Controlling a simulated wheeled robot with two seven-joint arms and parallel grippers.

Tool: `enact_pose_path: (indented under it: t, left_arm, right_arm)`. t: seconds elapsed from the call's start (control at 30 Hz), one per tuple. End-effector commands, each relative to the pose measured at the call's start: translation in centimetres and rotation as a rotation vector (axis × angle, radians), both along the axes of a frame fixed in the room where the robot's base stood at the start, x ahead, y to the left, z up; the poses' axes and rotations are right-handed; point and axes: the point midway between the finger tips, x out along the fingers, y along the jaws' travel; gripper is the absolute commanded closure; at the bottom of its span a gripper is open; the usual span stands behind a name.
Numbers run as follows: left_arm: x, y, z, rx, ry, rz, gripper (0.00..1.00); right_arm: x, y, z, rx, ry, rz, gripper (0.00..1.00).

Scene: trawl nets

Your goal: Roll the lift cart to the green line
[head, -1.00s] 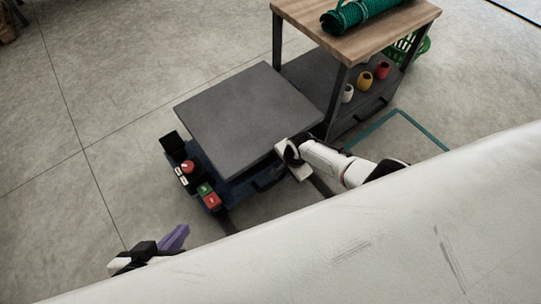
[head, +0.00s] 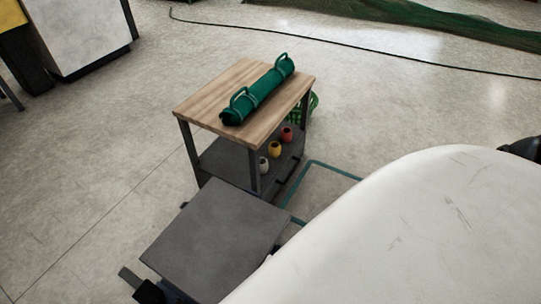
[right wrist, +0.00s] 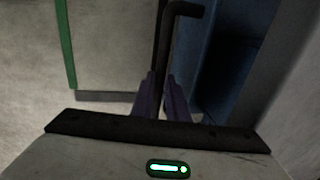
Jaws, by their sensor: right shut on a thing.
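A teal-green line (head: 335,173) forms a corner on the floor right of the table; a green strip (right wrist: 66,45) also shows at the left of the right wrist view. In the right wrist view my right gripper (right wrist: 168,92) has its purple fingers shut on a dark bar, the cart's handle (right wrist: 185,9). My left gripper is not in view.
A wood-topped table (head: 205,100) stands beyond the cart, bearing a rolled green net (head: 258,92). Its lower shelf holds white, yellow and red pots. A green basket (head: 314,103) is behind it. A black cable (head: 350,52) crosses the far floor. Open floor lies left.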

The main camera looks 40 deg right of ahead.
Motion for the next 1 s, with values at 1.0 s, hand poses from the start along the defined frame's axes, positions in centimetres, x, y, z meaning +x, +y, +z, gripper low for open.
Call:
enact_pose_path:
  t: [1.0]
  left_arm:
    - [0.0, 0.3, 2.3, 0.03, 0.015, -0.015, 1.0]
  right_arm:
    - [-0.4, -0.1, 4.0, 0.002, -0.006, -0.001, 0.68]
